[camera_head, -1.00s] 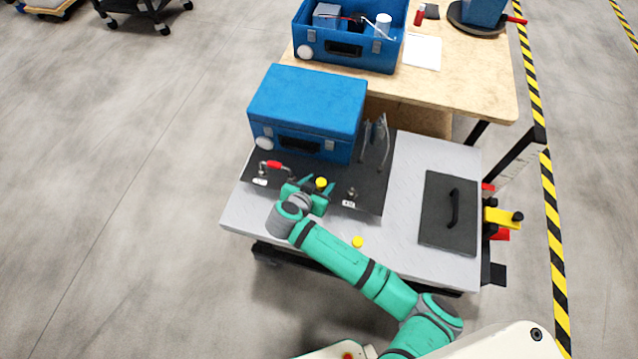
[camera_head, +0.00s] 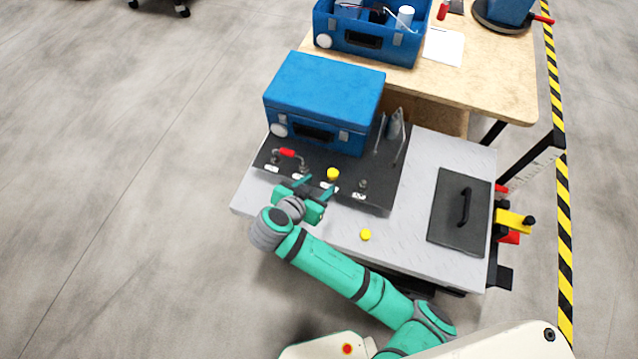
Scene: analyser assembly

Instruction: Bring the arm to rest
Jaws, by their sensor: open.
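My arm is green with grey joints and reaches from the lower right over the near left edge of the grey workbench (camera_head: 415,165). My gripper (camera_head: 318,188) is open, its two fingers spread, and nothing shows between them. It is at the near edge of the dark panel (camera_head: 375,198). A yellow cap (camera_head: 333,174) on the panel lies just beyond the fingertips; it looks apart from them, though the exact gap cannot be told.
A closed blue case (camera_head: 325,95) stands on the panel's back part. A red-handled fitting (camera_head: 287,153) is left of the gripper. A loose yellow cap (camera_head: 366,235) lies on the bench. A black plate with a handle (camera_head: 458,212) is at right. A wooden table (camera_head: 490,75) stands behind.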

